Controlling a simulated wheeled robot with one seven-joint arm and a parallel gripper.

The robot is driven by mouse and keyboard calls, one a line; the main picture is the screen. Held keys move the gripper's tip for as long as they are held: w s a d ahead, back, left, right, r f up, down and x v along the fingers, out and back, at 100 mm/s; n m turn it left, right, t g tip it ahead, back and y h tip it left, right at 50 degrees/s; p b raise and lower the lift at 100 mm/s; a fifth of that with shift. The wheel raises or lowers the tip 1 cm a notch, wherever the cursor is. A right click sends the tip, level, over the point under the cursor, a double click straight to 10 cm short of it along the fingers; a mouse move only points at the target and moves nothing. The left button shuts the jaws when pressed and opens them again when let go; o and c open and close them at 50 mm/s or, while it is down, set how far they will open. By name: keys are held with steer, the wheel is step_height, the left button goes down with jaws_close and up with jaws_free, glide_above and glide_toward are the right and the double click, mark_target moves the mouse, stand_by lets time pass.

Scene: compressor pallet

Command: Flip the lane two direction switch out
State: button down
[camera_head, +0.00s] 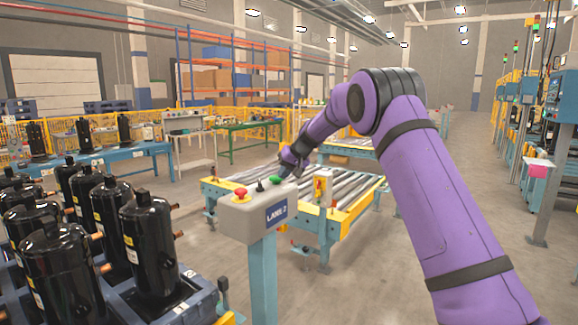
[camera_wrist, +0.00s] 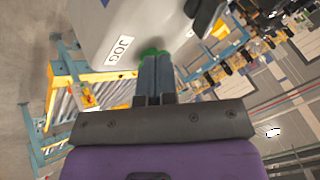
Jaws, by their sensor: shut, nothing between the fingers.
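The grey control box (camera_head: 252,212) carries a blue "LANE 2" plate (camera_head: 277,211) and stands on a teal post. On its top are a red button (camera_head: 240,192), a small black upright switch (camera_head: 260,185) and a green button (camera_head: 276,180). My gripper (camera_head: 284,171) is shut and empty at the box's right end, by the green button. In the wrist view, my shut fingers (camera_wrist: 155,58) point at the green button (camera_wrist: 150,52), partly covering it, beside a "JOG" label (camera_wrist: 119,50). Contact cannot be told. A black part (camera_wrist: 204,14) shows beyond, probably the switch.
A roller conveyor (camera_head: 345,190) with yellow side rails lies behind the box. A small yellow box (camera_head: 322,186) stands on its near side. Black compressors (camera_head: 150,245) crowd the left foreground. Open floor lies to the right of the conveyor.

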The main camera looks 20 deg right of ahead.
mark_target(260, 186)
steer(key=x, duration=0.3)
steer(key=shift+w+a+f, duration=0.1)
steer(key=shift+f, duration=0.1)
steer(key=shift+w+a+r, duration=0.1)
steer(key=shift+a, duration=1.1)
steer(key=shift+w+a, duration=0.2)
steer(key=shift+a, duration=0.5)
